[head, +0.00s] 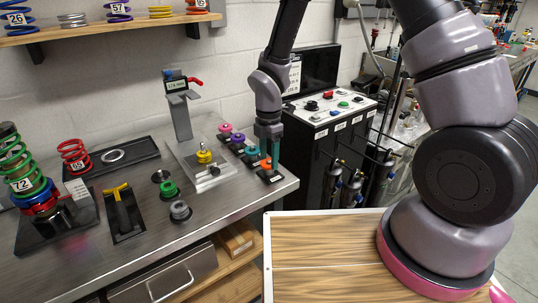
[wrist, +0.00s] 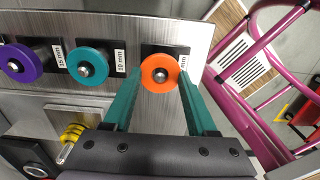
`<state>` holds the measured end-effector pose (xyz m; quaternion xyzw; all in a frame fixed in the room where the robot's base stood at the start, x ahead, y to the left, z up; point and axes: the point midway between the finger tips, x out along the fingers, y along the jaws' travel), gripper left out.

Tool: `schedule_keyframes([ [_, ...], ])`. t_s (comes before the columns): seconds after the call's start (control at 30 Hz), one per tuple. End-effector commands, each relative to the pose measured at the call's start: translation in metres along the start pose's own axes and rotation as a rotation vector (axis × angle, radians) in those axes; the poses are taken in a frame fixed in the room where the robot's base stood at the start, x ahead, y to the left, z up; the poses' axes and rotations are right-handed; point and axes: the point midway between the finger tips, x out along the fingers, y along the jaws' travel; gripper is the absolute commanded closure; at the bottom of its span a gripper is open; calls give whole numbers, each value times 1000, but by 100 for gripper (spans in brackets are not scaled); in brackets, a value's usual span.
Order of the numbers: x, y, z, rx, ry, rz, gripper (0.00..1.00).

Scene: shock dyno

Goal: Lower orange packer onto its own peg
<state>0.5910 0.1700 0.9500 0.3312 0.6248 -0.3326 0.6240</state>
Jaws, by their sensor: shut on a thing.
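The orange packer (head: 266,163) is a thick ring at the near end of a row of packers at the right of the bench. My gripper (head: 270,160) points down over it, its two teal fingers on either side. In the wrist view the orange packer (wrist: 149,79) lies between the fingertips, and my gripper (wrist: 162,74) is shut on it.
The teal packer (wrist: 88,66) and purple packer (wrist: 27,62) sit on neighbouring pegs, with a pink packer (head: 225,128) farther back. A gauge stand with a yellow piece (head: 204,156) is left of the row. The bench edge is close by on the right.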

Motion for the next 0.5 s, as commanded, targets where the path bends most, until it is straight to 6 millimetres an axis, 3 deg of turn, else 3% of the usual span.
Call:
schedule_keyframes([
  [0.2, 0, 0, 0, 0, 0, 0, 94],
  [0.23, 0, 0, 0, 0, 0, 0, 31],
  [0.3, 0, 0, 0, 0, 0, 0, 7],
  [0.5, 0, 0, 0, 0, 0, 0, 7],
])
